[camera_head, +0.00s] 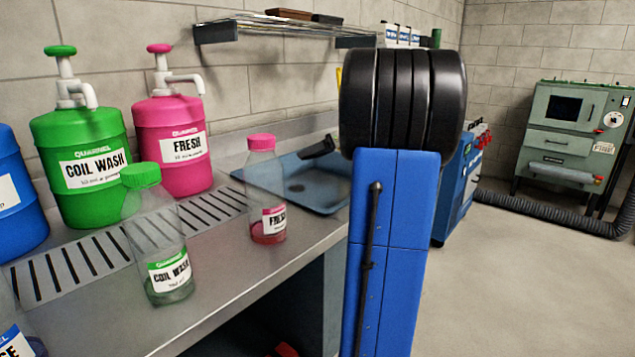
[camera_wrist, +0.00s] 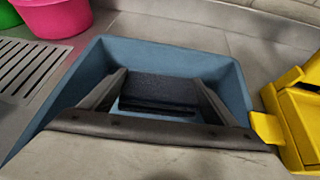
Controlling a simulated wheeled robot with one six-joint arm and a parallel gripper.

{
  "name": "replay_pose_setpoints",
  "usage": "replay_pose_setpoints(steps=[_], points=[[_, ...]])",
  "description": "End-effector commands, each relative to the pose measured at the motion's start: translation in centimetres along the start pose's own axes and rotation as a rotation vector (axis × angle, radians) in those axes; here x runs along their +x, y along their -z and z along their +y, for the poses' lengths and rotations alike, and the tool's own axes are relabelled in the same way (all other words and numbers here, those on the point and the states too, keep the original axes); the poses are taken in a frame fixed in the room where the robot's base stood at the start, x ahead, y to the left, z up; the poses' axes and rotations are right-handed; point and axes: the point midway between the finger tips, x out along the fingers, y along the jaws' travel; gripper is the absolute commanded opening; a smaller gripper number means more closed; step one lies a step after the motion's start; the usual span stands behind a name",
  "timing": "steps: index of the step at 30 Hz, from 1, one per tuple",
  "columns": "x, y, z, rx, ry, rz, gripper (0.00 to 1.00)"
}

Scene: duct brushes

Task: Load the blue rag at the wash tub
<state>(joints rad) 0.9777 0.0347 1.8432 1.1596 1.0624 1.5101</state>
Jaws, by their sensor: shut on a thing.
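My gripper (camera_head: 318,150) shows as a small dark shape over the tub. In the wrist view its two fingers (camera_wrist: 157,100) reach down over the tub and are shut on a dark blue piece (camera_wrist: 160,86), which looks like the blue rag. The rag's lower edge is dark, and I cannot tell whether it touches the tub floor.
A clear pink-capped bottle (camera_head: 267,200) and a green-capped bottle (camera_head: 160,240) stand left of the tub. Green (camera_head: 82,140) and pink (camera_head: 172,130) pump jugs stand behind them. A yellow object (camera_wrist: 298,115) is close on the right. A wire shelf (camera_head: 285,25) hangs above.

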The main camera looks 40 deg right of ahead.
Motion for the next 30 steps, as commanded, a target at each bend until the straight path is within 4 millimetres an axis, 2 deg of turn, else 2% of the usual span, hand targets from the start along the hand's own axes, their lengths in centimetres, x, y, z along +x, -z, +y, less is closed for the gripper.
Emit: replay_pose_setpoints(steps=[14,30], points=[[-0.1,-0.2,0.0,0.0,0.0,0.0,0.6],[-1.9,-3.5,0.1,-0.001,0.001,-0.001,0.6]])
